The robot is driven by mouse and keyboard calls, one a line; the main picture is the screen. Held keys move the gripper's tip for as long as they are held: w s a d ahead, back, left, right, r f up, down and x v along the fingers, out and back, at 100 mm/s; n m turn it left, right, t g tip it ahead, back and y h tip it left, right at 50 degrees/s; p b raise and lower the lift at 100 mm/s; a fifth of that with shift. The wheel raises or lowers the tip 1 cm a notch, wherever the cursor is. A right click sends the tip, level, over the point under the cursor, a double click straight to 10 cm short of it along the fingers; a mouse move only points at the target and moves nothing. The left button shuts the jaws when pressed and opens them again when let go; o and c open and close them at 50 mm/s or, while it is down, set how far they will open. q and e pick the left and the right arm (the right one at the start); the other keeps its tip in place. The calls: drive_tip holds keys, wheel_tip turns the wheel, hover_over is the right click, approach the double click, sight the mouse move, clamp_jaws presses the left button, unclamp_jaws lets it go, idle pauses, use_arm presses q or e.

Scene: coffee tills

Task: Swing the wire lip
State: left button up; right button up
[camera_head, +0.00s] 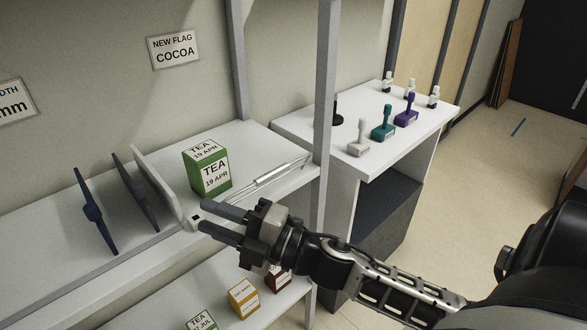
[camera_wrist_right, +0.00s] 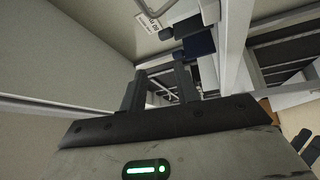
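The wire lip (camera_head: 272,177) is a thin, pale metal rod along the front of the upper shelf (camera_head: 262,140), running from near my right gripper toward the grey post. My right gripper (camera_head: 204,215) is at the shelf's front edge, left of the lip, with its fingers apart. The front end of an upright white divider (camera_head: 160,187) is at the fingertips; I cannot tell whether they touch it. In the right wrist view the gripper's fingers (camera_wrist_right: 162,82) stand apart with nothing clearly held between them. The left gripper is out of view.
A green tea box (camera_head: 207,168) stands behind the lip. Two dark blue dividers (camera_head: 95,212) stand to the left. A grey post (camera_head: 324,110) rises at the shelf's right end. Beyond it, a white counter (camera_head: 400,137) holds stamps. Smaller boxes (camera_head: 243,298) stand on the lower shelf.

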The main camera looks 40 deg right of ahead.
drive_tip(key=s+a+r+n+g+y+b, duration=0.1)
drive_tip(key=a+r+n+g+y, duration=0.15)
drive_tip(key=n, duration=0.45)
drive_tip(key=s+a+r+n+g+y+b, duration=0.1)
drive_tip(key=r+n+g+y, duration=0.2)
drive_tip(key=n, duration=0.4)
drive_tip(key=n+g+h+b, duration=0.2)
drive_tip(key=n+h+b, duration=0.2)
drive_tip(key=n+h, duration=1.35)
approach(273, 173)
drive_tip(key=w+d+f+y, duration=0.1)
drive_tip(key=shift+n, duration=0.45)
drive_tip(key=x, duration=0.7)
drive_tip(key=shift+w+a+f, duration=0.1)
drive_tip(key=shift+a+f, duration=0.05)
drive_tip(key=shift+f, duration=0.1)
drive_tip(key=shift+w+f, duration=0.1)
drive_tip(key=shift+w, duration=0.1)
drive_tip(key=shift+c, duration=0.9)
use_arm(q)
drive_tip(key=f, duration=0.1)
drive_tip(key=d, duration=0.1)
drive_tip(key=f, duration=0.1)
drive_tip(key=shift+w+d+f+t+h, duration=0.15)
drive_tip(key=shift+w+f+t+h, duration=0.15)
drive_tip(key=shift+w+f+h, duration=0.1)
use_arm(e)
clamp_jaws()
